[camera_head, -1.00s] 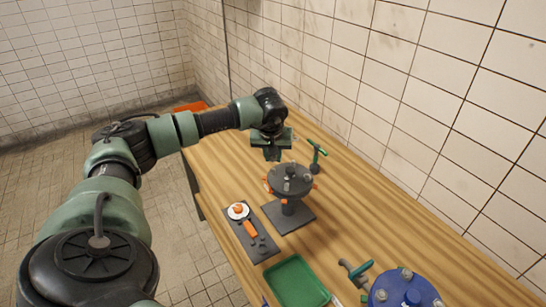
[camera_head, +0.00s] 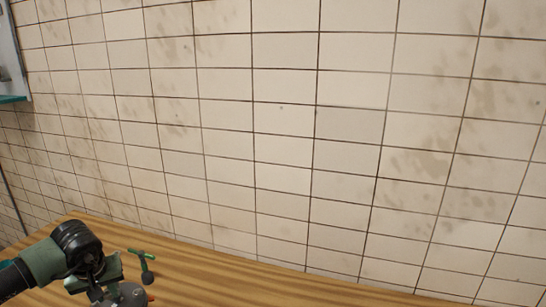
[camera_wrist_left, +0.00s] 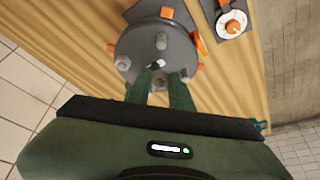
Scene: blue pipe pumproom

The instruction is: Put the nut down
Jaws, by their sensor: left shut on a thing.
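My left gripper (camera_head: 98,292) is at the lower left of the head view, beside the round grey flange (camera_head: 133,295), which the picture's bottom edge cuts off. In the left wrist view my gripper's green fingers (camera_wrist_left: 160,78) reach over the near part of the flange (camera_wrist_left: 185,48). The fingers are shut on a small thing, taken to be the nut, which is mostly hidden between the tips. Several grey bolt ends stand up around the flange. I cannot tell whether the nut touches the flange. My right gripper is not in view.
A green-handled tool (camera_head: 143,265) stands on the wooden table (camera_head: 220,285) behind the flange, near the tiled wall (camera_head: 280,150). Orange pieces (camera_wrist_left: 167,12) sit around the flange's rim. A white disc with an orange part (camera_wrist_left: 232,24) lies on a grey mat.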

